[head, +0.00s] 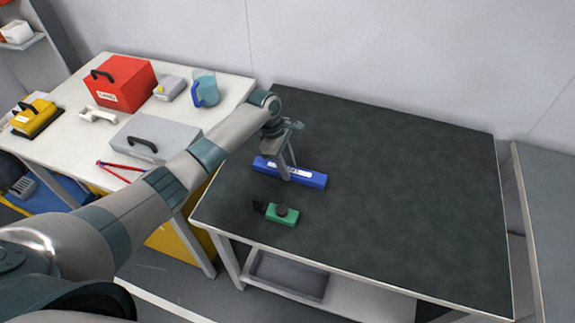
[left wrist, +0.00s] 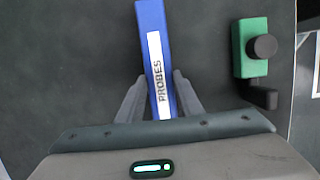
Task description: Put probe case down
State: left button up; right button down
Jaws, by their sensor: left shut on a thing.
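The probe case is a long blue box (head: 309,179) with a white label at the left part of the dark-topped table (head: 400,170). In the left wrist view the case (left wrist: 151,30) shows the word PROBES on its label. My left gripper (head: 287,176) reaches down over the case. Its fingers (left wrist: 158,97) are on both sides of the case, shut on it. The case appears at or very near the table top; I cannot tell whether it touches. My right gripper is not in view.
A green block with a black knob (head: 282,215) lies on the dark table nearer the front edge. The table's middle and right are clear. A white table at left holds a red box (head: 122,82), a grey case (head: 155,137) and a blue jug (head: 205,90).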

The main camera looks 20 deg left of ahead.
pick_arm(q)
jog(key=o, duration=1.1)
jog(key=shift+f, duration=0.1)
jog(key=b+v, duration=0.2)
jog(key=v, duration=1)
jog(key=shift+s, duration=0.1)
